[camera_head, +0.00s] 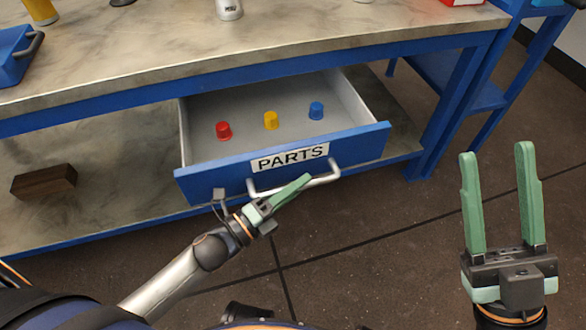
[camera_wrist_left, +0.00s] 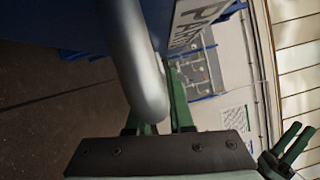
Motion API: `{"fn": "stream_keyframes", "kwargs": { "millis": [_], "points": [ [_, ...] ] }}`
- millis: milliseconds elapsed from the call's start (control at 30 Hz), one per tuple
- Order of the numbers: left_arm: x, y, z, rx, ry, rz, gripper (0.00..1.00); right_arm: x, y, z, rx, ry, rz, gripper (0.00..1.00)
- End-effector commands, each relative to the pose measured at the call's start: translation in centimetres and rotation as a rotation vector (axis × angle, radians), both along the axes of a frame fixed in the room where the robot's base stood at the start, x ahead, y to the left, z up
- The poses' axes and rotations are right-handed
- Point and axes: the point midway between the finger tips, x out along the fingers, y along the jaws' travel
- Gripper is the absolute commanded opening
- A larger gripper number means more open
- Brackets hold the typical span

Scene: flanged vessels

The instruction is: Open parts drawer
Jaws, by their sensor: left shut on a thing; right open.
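The parts drawer (camera_head: 220,180) is blue-fronted with a white PARTS label (camera_head: 290,157) and stands pulled out from under the workbench. A red cap (camera_head: 223,131), a yellow cap (camera_head: 271,121) and a blue cap (camera_head: 316,111) stand inside it. My left gripper (camera_head: 286,193) is shut on the silvery drawer handle (camera_head: 325,180). In the left wrist view the handle (camera_wrist_left: 145,75) runs between the fingers, which it partly hides. My right gripper (camera_head: 499,160) is open and empty, fingers upward, to the right of the drawer and apart from it.
The workbench top (camera_head: 170,50) spans above the drawer. A dark brown block (camera_head: 44,182) lies on the lower shelf at left. The floor (camera_head: 390,240) between my grippers is clear.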

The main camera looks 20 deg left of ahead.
Motion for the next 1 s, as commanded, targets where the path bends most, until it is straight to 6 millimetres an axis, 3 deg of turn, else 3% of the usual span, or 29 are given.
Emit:
{"fn": "stream_keyframes", "kwargs": {
  "millis": [100, 333, 867, 900, 1000],
  "points": [
    [-1.8, -1.2, 0.1, -0.003, 0.003, 0.0, 0.0, 0.0, -0.1, 0.6, -0.002, -0.003, -0.008, 0.5],
    [-4.0, -2.7, 0.0, 0.0, 0.001, 0.0, 0.0, 0.1, -0.3, 1.0, 0.003, -0.006, -0.02, 0.5],
    [-4.7, -3.2, 0.0, 0.001, -0.001, 0.0, 0.0, 0.1, -0.3, 1.0, -0.001, -0.005, -0.021, 0.5],
    [-4.7, -3.2, 0.0, 0.001, -0.001, 0.0, 0.22, 0.1, -0.3, 1.0, -0.001, -0.005, -0.02, 0.5],
    [-4.7, -3.2, 0.0, 0.001, -0.001, 0.0, 0.33, 0.1, -0.3, 1.0, -0.002, -0.005, -0.019, 0.5]
  ]
}}
